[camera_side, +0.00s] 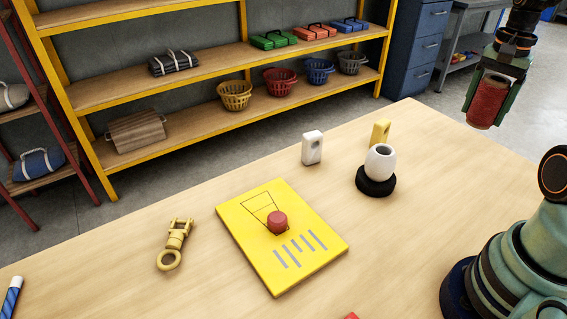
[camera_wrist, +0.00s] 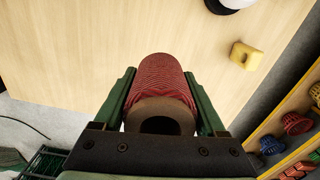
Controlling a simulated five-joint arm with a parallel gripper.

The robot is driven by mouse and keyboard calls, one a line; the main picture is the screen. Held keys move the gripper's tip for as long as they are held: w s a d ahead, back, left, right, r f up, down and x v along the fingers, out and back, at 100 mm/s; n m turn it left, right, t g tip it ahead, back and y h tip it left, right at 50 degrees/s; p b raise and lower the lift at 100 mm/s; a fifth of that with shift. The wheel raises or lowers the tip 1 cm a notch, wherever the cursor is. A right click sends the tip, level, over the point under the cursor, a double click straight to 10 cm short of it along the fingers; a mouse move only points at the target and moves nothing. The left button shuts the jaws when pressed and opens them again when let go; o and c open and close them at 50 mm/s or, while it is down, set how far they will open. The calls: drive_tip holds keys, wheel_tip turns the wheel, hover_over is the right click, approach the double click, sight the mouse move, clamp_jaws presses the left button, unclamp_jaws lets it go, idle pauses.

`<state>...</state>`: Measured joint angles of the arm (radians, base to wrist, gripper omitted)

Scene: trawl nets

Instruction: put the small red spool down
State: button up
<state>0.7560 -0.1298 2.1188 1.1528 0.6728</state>
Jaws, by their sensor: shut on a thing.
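My gripper (camera_side: 488,100) is high at the upper right of the side view, with its green fingers closed on the small red spool (camera_side: 486,102). In the wrist view the spool (camera_wrist: 163,90) sits between both fingers of the gripper (camera_wrist: 162,100), its brown hollow end facing the camera. In the side view it hangs roughly upright, clear above the table top (camera_side: 130,290) near its far right edge. What lies directly under it is hard to tell.
A white float (camera_side: 380,161) on a black base (camera_side: 376,183), a yellow block (camera_side: 380,134) and a white block (camera_side: 312,147) stand left of my gripper. A yellow board (camera_side: 310,270) bears a red knob (camera_side: 277,221). A brass shackle (camera_side: 173,243) lies left.

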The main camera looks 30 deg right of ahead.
drive_tip(key=w+a+f+n, duration=0.1)
drive_tip(key=w+a+n, duration=0.4)
drive_tip(key=a+n, duration=0.3)
drive_tip(key=w+a+f+n, duration=0.1)
drive_tip(key=w+a+n, duration=0.4)
drive_tip(key=a, duration=0.8)
drive_tip(key=shift+w+a+f+n, duration=0.2)
drive_tip(key=shift+a+n, duration=0.15)
drive_tip(key=shift+n, duration=1.35)
drive_tip(key=s+a+r+n, duration=0.1)
drive_tip(key=s+a+n, duration=0.4)
drive_tip(key=a, duration=0.4)
drive_tip(key=s+a+r+n, duration=0.1)
drive_tip(key=s+a+n, duration=0.45)
drive_tip(key=a, duration=0.35)
drive_tip(key=s+a+r+n, duration=0.1)
drive_tip(key=s+a+n, duration=0.45)
drive_tip(key=a, duration=0.35)
drive_tip(key=f, duration=1.9)
drive_tip(key=shift+w+d+f, duration=0.1)
drive_tip(key=shift+w+f, duration=0.2)
drive_tip(key=shift+f, duration=0.1)
drive_tip(key=shift+f, duration=0.1)
